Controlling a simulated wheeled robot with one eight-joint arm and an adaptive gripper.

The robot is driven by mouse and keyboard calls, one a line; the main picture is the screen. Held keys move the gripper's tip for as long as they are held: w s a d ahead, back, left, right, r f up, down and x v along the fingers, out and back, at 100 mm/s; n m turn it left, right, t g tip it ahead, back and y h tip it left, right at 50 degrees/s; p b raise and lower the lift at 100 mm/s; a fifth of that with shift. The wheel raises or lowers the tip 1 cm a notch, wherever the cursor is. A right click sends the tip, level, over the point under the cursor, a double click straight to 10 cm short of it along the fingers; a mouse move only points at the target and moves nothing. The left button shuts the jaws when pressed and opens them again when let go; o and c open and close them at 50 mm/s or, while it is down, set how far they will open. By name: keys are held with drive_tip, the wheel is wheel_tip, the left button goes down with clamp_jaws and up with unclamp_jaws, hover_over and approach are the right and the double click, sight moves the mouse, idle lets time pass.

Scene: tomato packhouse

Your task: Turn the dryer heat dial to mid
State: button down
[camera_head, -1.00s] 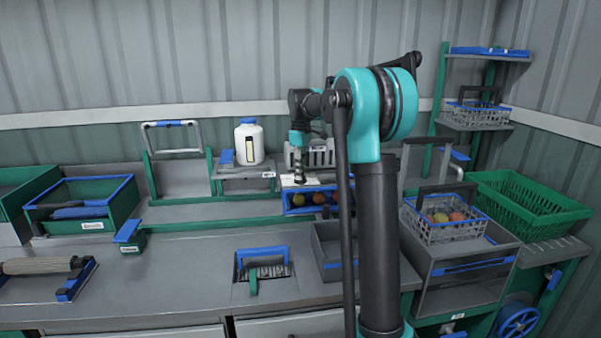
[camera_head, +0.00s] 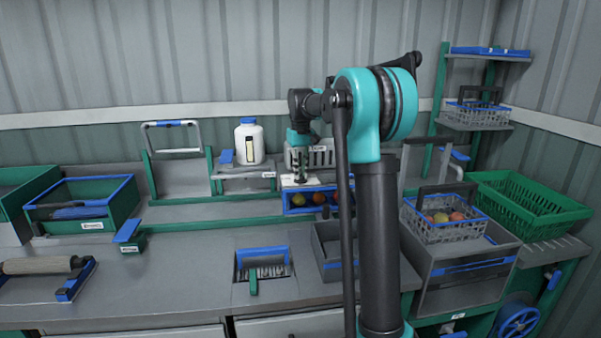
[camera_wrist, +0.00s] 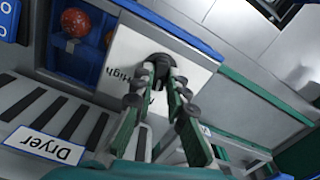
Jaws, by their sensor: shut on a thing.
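The dryer heat dial (camera_wrist: 160,64) is a small black knob on a white plate (camera_wrist: 127,60) in the wrist view. The plate shows the word "High"; its other lettering is hidden behind my fingers. My gripper (camera_wrist: 163,78) is shut on the dial, one finger on each side of it. In the head view my gripper (camera_head: 299,178) points down at the white plate on top of the dryer (camera_head: 318,212). The dial itself is hidden there, so I cannot tell its setting from that view.
The dryer holds several tomatoes (camera_wrist: 76,24) in its blue front, beside slats and a "Dryer" label (camera_wrist: 45,143). A white bottle (camera_head: 249,142) stands on a shelf to the left. A wire basket (camera_head: 444,225) with fruit stands right of my arm.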

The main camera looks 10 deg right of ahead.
sight(301, 175)
drive_tip(key=shift+m, duration=1.3)
drive_tip(key=c, duration=1.5)
unclamp_jaws()
drive_tip(key=shift+c, duration=0.2)
wheel_tip(301, 175, up, 12)
